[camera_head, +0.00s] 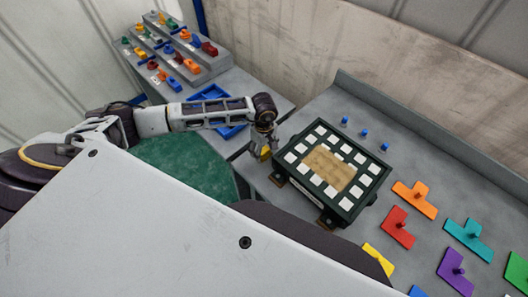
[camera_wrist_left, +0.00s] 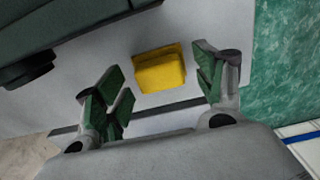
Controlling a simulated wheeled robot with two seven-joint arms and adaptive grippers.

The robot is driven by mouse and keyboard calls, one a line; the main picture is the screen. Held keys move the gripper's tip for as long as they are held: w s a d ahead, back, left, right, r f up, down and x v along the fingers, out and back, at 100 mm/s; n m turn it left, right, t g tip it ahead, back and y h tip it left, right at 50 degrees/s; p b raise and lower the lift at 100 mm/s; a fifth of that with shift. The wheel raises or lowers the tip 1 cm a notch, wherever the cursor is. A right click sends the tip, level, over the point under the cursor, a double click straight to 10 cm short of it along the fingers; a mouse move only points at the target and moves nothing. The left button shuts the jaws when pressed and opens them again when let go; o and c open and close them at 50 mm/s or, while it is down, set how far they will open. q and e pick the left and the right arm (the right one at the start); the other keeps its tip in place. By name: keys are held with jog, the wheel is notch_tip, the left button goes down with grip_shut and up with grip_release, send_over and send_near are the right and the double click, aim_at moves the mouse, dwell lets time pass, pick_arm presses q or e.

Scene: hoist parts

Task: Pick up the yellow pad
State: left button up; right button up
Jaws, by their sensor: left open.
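The yellow pad (camera_wrist_left: 160,70) is a small block lying on the grey table in the left wrist view. It lies between and a little beyond the green-padded fingers of my left gripper (camera_wrist_left: 162,82), which are open and empty. In the head view the left gripper (camera_head: 265,135) points down at the table's left edge, over the pad (camera_head: 265,153), which it partly hides. I cannot tell whether a finger touches the pad. My right gripper is not in view.
A dark green box (camera_head: 346,203) with white squares and a tan middle stands just right of the pad. Coloured knobbed pieces, such as an orange one (camera_head: 415,199), lie further right. A stepped grey rack (camera_head: 190,68) and a blue tray (camera_head: 229,131) are at the back left.

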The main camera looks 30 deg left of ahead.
pick_arm(q)
jog(key=shift+f, duration=0.55)
jog(key=c, duration=1.1)
